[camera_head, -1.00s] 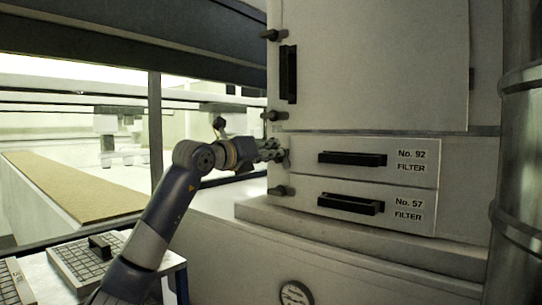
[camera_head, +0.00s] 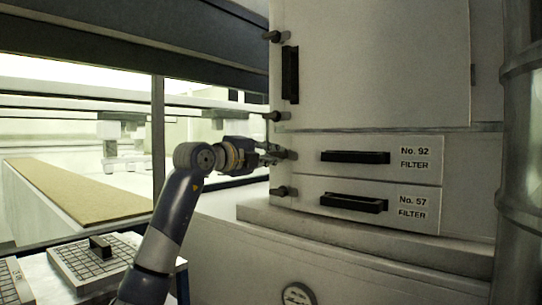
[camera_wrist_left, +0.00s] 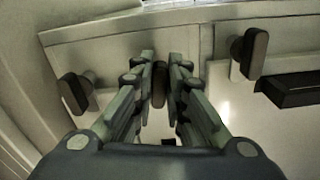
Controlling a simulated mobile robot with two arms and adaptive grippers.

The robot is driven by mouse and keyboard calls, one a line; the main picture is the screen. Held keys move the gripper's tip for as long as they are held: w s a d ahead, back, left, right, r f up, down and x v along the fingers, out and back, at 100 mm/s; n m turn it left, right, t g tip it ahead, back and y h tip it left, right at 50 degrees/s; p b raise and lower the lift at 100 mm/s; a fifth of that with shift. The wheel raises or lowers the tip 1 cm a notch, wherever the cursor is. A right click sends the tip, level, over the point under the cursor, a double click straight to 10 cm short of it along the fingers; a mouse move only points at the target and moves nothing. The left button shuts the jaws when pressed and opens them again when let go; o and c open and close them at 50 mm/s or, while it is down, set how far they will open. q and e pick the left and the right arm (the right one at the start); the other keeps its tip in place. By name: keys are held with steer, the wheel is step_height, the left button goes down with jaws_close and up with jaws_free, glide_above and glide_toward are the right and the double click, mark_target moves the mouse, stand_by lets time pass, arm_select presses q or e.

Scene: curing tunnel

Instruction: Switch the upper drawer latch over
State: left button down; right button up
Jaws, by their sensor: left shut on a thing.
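The upper drawer (camera_head: 306,147), labelled No. 92 FILTER, is closed above the No. 57 drawer (camera_head: 306,197). Its dark latch (camera_head: 289,154) sits at the drawer's left end. My left gripper (camera_head: 278,153) reaches it from the left and is shut on it. In the left wrist view the dark latch knob (camera_wrist_left: 160,86) stands between the fingertips of the left gripper (camera_wrist_left: 161,75). The fingers hide part of the latch, so its exact angle is hard to tell. My right gripper is not in view.
The lower drawer latch (camera_head: 279,191) is just below, and a door latch (camera_head: 272,116) just above. Black handles stick out from the upper (camera_head: 355,157) and lower (camera_head: 353,203) drawers. A ledge (camera_head: 330,231) runs beneath. A gridded tray (camera_head: 75,262) lies at lower left.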

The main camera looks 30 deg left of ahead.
arm_select(q)
steer(key=shift+f+n, duration=0.1)
steer(key=shift+n, duration=1)
steer(key=c, duration=1.6)
jaws_free()
steer(key=shift+a, duration=0.1)
steer(key=s, duration=1.2)
steer(key=shift+a, duration=0.45)
